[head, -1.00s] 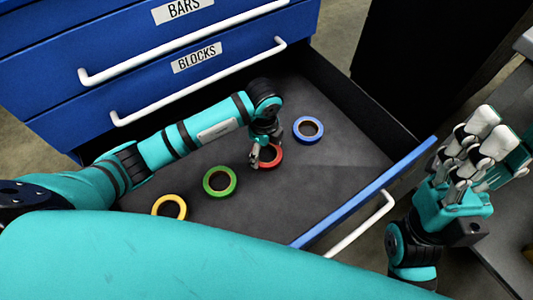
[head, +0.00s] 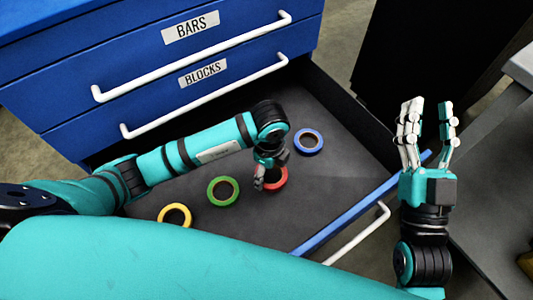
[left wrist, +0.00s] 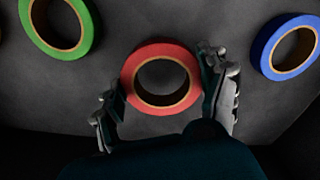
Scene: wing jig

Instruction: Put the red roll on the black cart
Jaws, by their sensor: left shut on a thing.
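The red roll (head: 281,182) lies in the open drawer (head: 325,215), between the green and blue rolls. My left gripper (head: 270,172) reaches down at it and is shut on it. In the left wrist view the red roll (left wrist: 160,49) sits between the two finger sides (left wrist: 165,95), with its open centre facing up. My right gripper (head: 430,125) is open and empty, fingers up, beyond the drawer's right front edge. A dark grey flat surface (head: 490,185) stands at the right; I cannot tell whether it is the black cart.
A green roll (head: 211,196), a yellow roll (head: 164,219) and a blue roll (head: 297,142) lie in the drawer. The blue cabinet (head: 130,60) stands behind. The drawer front with its white handle (head: 350,240) lies near my right arm. A tall black object (head: 405,50) stands at the back right.

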